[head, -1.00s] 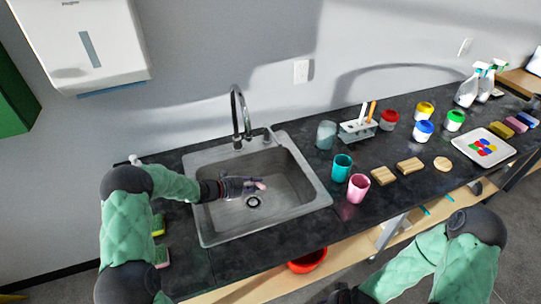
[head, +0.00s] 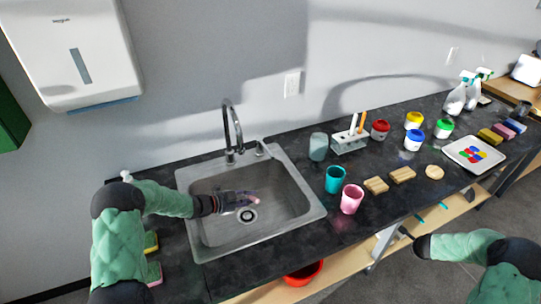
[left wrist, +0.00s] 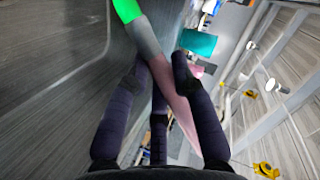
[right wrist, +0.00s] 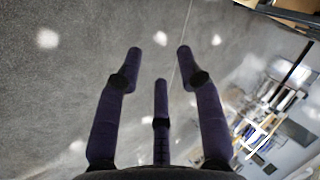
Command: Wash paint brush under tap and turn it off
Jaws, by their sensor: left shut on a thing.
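My left gripper (head: 245,199) is inside the grey sink (head: 211,240), left of and below the tap's spout. In the left wrist view its fingers (left wrist: 158,65) are shut on the paint brush (left wrist: 172,88), which has a pink handle, grey ferrule and green bristles. The bristles point up and left in that view. In the head view only a small pinkish part of the brush shows. The tap (head: 229,135) arches over the sink's back edge, with a small handle (head: 259,148) beside it. No water stream is visible. My right gripper (right wrist: 160,65) is open and empty above the floor.
A teal cup (head: 335,180) and pink cup (head: 351,200) stand right of the sink. Behind them are a glass jar (head: 318,147) and brush rack (head: 350,141). Paint pots, wood pieces and a white palette (head: 452,153) lie farther right. Sponges (head: 151,243) lie left.

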